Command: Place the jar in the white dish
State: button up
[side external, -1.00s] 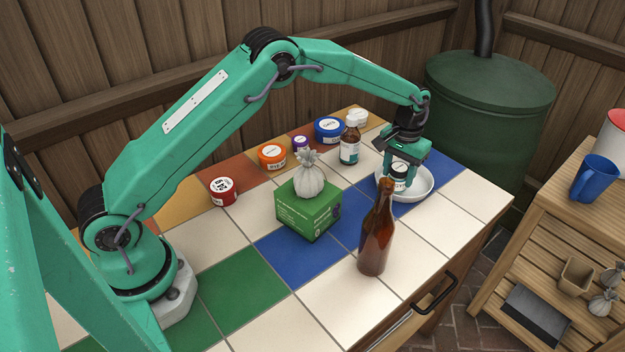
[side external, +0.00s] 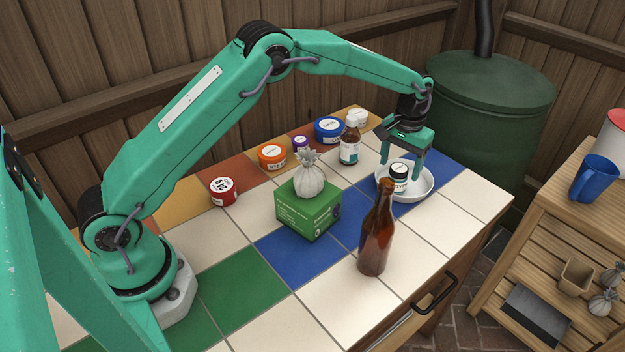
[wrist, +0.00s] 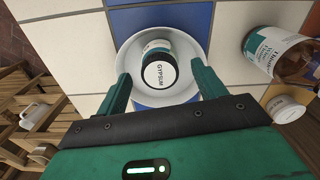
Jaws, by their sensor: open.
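The jar (side external: 399,176) has a black rim, a white lid and a teal and white label. It sits inside the white dish (side external: 427,190) and looks tilted in the wrist view, where its lid (wrist: 159,75) reads "GYPSUM". The dish also shows around it in the wrist view (wrist: 126,62). My gripper (side external: 403,166) is open just above the jar. In the wrist view its two fingers (wrist: 160,88) stand apart on either side of the jar, with gaps to it.
A brown glass bottle (side external: 376,240) stands in front of the dish. A brown labelled bottle (side external: 350,145) stands behind. Several small coloured tubs line the back. Tiles right of the dish are clear.

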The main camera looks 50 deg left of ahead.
aim_at(400, 167)
notch_tip(400, 167, up, 9)
dwell(0.4)
jog(key=shift+r, duration=0.15)
dwell(0.4)
jog(key=s+a+r+t, duration=0.1)
jog(key=s+a+r, duration=0.2)
jog(key=s+r, duration=0.5)
jog(key=s+a+r+t, duration=0.25)
jog(key=s+r, duration=0.35)
jog(key=s, duration=0.3)
jog(key=s+a+f+m+t, duration=0.1)
jog(key=s+f, duration=0.1)
jog(key=s, duration=0.7)
jog(key=s+a+f+t, duration=0.1)
jog(key=s+a+f, duration=0.1)
jog(key=s, duration=0.8)
jog(key=shift+s+a+f+m, duration=0.25)
jog(key=shift+s+m, duration=0.05)
jog(key=shift+m, duration=0.1)
